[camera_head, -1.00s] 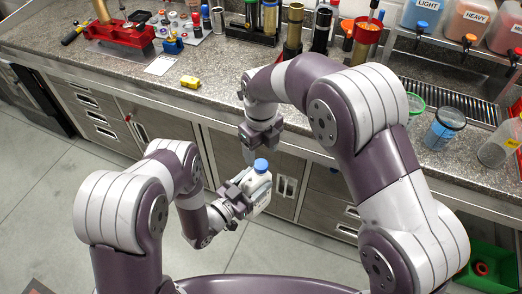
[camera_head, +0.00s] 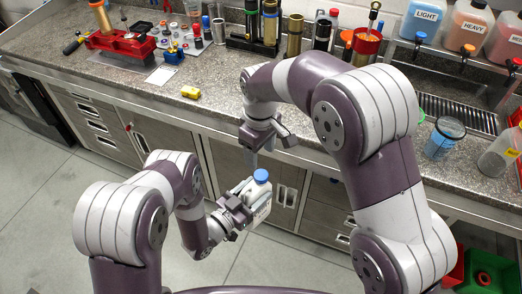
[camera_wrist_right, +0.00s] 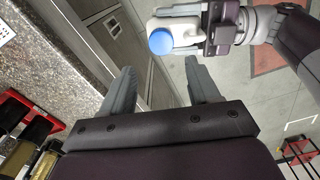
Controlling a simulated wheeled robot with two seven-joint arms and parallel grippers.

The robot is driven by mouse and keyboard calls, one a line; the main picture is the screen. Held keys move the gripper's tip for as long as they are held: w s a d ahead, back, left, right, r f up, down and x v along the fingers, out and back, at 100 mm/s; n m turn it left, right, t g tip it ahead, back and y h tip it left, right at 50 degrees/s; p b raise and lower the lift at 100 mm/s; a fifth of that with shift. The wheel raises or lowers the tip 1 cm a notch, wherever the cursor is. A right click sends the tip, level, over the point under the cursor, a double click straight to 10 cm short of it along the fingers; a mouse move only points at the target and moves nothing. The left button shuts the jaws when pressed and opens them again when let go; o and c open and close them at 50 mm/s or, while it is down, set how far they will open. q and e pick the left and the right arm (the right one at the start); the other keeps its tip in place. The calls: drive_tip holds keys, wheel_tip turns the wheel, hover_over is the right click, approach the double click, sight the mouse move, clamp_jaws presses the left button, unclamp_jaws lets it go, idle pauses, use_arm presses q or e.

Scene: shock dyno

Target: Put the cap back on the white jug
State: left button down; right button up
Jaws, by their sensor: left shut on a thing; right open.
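The white jug (camera_head: 258,212) is held out in front of the counter by my left gripper (camera_head: 244,208), which is shut on it. The blue cap (camera_head: 261,176) sits on top of the jug's mouth; how tightly it is seated cannot be told. My right gripper (camera_head: 269,150) is open and empty, just above the cap and apart from it. In the right wrist view the blue cap (camera_wrist_right: 160,41) and white jug (camera_wrist_right: 187,36) lie beyond the open fingertips of my right gripper (camera_wrist_right: 161,70), with my left gripper (camera_wrist_right: 222,30) beside them.
The counter (camera_head: 225,85) runs behind my arms, with drawers and doors below. A yellow object (camera_head: 190,92) lies near its front edge. The floor at lower left is clear.

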sight(261, 174)
drive_tip(key=n, duration=0.8)
drive_tip(key=shift+s+d, duration=0.1)
drive_tip(key=shift+s, duration=0.05)
drive_tip(key=n, duration=0.8)
drive_tip(key=shift+n, duration=0.3)
drive_tip(key=shift+f, duration=4)
